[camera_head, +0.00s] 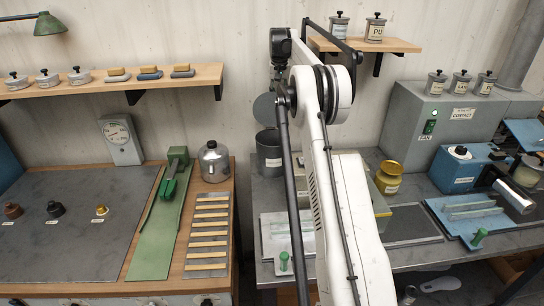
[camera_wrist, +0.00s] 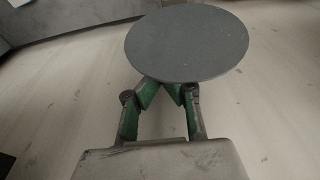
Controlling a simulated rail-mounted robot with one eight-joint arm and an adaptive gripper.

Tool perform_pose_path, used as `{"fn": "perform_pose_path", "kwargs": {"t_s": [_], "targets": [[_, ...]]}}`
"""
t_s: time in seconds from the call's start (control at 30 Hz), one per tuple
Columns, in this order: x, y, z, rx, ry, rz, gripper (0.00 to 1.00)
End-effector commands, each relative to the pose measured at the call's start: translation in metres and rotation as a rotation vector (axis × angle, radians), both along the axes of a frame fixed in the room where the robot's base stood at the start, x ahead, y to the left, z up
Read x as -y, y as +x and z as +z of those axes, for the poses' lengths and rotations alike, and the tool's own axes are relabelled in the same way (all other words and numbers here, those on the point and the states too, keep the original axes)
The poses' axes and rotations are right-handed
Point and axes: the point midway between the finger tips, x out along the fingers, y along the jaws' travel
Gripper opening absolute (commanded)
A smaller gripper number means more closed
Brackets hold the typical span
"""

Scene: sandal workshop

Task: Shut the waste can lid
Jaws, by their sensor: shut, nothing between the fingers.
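The waste can (camera_head: 269,152) is a dark grey cylinder on the right bench, partly hidden behind my arm. Its round grey lid (camera_head: 264,109) stands raised, tilted up above the rim, so the can is open. In the wrist view the lid (camera_wrist: 187,43) is a large flat disc at the top centre. My gripper (camera_wrist: 165,84) has green and dark fingers that close together at the disc's lower edge. The fingertips are partly hidden by the disc, and I cannot tell whether they touch it. The gripper holds nothing. In the head view its fingers cannot be made out.
A wall shelf (camera_head: 360,45) with small canisters is at the upper right. A yellow jar (camera_head: 388,178) and a grey contact box (camera_head: 440,125) stand right of my arm. A silver pot (camera_head: 213,162) is on the left bench. A gap separates the benches.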

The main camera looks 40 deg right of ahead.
Motion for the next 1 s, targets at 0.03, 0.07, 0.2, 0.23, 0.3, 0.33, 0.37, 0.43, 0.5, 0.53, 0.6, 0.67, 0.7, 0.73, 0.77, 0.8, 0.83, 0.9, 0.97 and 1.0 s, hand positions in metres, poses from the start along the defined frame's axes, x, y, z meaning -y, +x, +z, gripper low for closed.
{"fn": "perform_pose_path", "kwargs": {"t_s": [0.03, 0.07, 0.2, 0.23, 0.3, 0.33, 0.37, 0.43, 0.5, 0.53, 0.6, 0.67, 0.7, 0.73, 0.77, 0.8, 0.83, 0.9, 0.97, 1.0], "targets": [[-0.001, -0.002, -0.001, 0.0, 0.0, 0.0, 0.0], [-0.002, -0.003, -0.002, 0.0, 0.0, 0.0, 0.0], [-0.006, -0.008, -0.002, 0.0, 0.0, 0.0, 0.0], [-0.006, -0.01, -0.002, 0.0, 0.0, 0.0, 0.0], [-0.009, -0.013, -0.002, 0.0, 0.0, 0.0, 0.0], [-0.009, -0.014, -0.002, 0.0, 0.0, 0.0, 0.0], [-0.01, -0.015, -0.002, 0.0, 0.0, 0.0, 0.0], [-0.012, -0.019, -0.002, 0.0, 0.0, 0.0, 0.0], [-0.014, -0.022, -0.002, 0.0, 0.0, 0.0, 0.0], [-0.015, -0.023, -0.002, 0.0, 0.0, 0.0, 0.0], [-0.017, -0.026, -0.002, 0.0, 0.0, 0.0, 0.0], [-0.019, -0.029, -0.001, 0.0, 0.0, 0.0, 0.0], [-0.02, -0.03, -0.001, 0.0, 0.0, 0.0, 0.0], [-0.021, -0.031, -0.001, 0.0, 0.0, 0.0, 0.0], [-0.021, -0.033, -0.001, 0.0, 0.0, 0.0, 0.0], [-0.023, -0.034, -0.001, 0.0, 0.0, 0.0, 0.0], [-0.023, -0.036, -0.001, 0.0, 0.0, 0.0, 0.0], [-0.025, -0.039, -0.001, 0.0, 0.0, 0.0, 0.0], [-0.027, -0.041, -0.001, 0.0, 0.0, 0.0, 0.0], [-0.028, -0.043, -0.001, 0.0, 0.0, 0.0, 0.0]]}}
